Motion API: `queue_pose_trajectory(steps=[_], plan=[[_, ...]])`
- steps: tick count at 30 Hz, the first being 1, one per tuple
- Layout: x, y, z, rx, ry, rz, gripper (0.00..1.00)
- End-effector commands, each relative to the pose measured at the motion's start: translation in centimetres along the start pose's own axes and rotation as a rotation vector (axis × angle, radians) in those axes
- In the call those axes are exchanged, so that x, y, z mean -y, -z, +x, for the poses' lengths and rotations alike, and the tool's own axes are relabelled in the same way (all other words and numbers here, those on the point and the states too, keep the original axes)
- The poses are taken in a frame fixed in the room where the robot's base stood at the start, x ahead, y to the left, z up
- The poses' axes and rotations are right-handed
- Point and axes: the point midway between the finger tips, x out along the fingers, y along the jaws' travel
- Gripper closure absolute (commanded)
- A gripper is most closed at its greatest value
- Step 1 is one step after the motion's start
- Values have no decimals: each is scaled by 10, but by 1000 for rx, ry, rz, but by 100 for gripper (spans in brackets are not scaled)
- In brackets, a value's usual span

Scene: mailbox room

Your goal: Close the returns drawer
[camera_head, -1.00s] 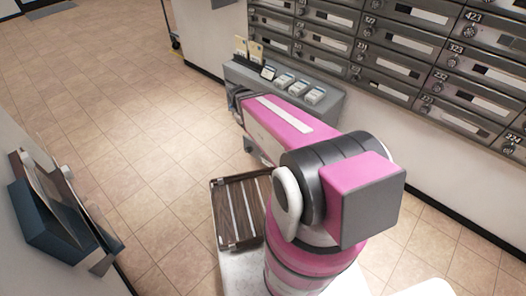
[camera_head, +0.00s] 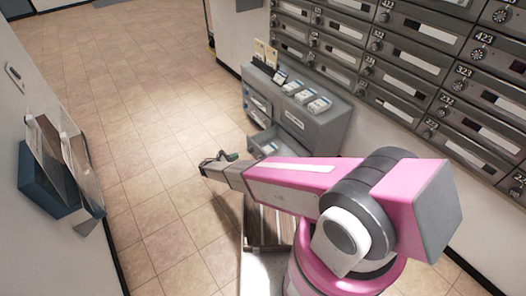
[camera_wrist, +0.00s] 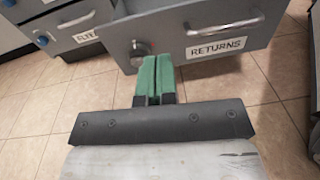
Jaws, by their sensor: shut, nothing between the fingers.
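The returns drawer (camera_head: 270,142) stands pulled out of the grey cabinet (camera_head: 318,128) in the head view, with contents inside; my arm hides part of it. In the wrist view, its grey front (camera_wrist: 185,40) carries a RETURNS label, a bar handle (camera_wrist: 225,25) and a round lock (camera_wrist: 138,50). My gripper (camera_wrist: 157,62) has its green fingers pressed together, with nothing between them. The fingertips overlap the lower edge of the drawer front, just right of the lock. Contact cannot be told. In the head view my gripper (camera_head: 228,157) is left of the drawer.
Another labelled drawer (camera_wrist: 75,35) shows left of the returns drawer. Card boxes (camera_head: 305,95) stand on the cabinet top. Mailboxes (camera_head: 410,60) line the wall behind. A blue wall holder (camera_head: 60,190) is at the left. The tiled floor (camera_head: 150,130) between is clear.

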Motion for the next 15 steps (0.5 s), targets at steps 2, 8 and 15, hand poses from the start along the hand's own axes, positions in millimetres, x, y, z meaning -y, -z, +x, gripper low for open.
queue_pose_trajectory(steps=[2, 8, 15], plan=[[-7, 13, -13, 33, -35, -28, 100], [-8, 16, -11, 55, -55, -46, 100], [-10, 13, 28, 53, -51, -44, 100]])
